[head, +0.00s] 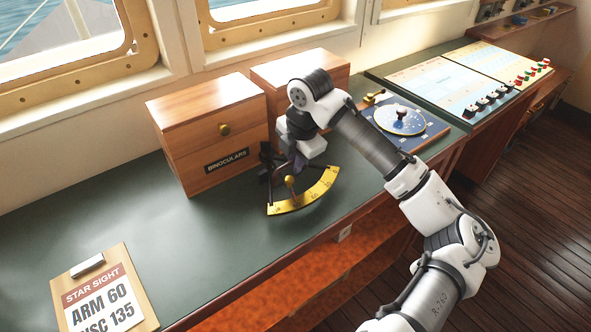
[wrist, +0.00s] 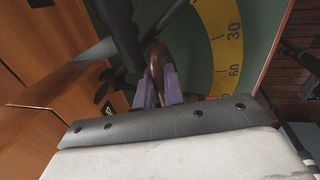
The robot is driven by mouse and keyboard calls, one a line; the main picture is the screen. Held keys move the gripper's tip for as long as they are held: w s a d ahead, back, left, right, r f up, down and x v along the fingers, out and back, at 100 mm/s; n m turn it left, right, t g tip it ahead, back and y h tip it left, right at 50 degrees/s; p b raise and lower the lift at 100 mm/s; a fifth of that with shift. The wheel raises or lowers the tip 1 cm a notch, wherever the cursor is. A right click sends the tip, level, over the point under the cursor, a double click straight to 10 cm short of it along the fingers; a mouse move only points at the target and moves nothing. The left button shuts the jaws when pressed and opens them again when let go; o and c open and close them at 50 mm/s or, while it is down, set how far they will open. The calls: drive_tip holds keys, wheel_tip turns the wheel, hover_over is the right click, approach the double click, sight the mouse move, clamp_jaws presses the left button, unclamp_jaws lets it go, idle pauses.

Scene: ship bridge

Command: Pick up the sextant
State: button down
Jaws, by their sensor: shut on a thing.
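The sextant (head: 304,194) has a dark frame and a yellow graduated arc. In the head view it is at the middle of the green desk, just right of the binoculars box. Its arc also shows in the wrist view (wrist: 227,50), with the marks 30 and 60 readable. My gripper (head: 292,163) is over the sextant's upper part; in the wrist view its purple fingers (wrist: 160,88) are shut around a brown, curved handle-like part of it. My wrist hides some of the frame in the head view. I cannot tell whether the sextant touches the desk.
The wooden box labelled BINOCULARS (head: 206,132) stands close left of the sextant, another wooden box (head: 300,70) behind. A blue panel with a round dial (head: 402,119) is to the right. A clipboard (head: 104,295) lies front left.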

drive_tip(key=shift+r, duration=0.25)
idle(0.4)
wheel_tip(320, 180, up, 22)
idle(1.1)
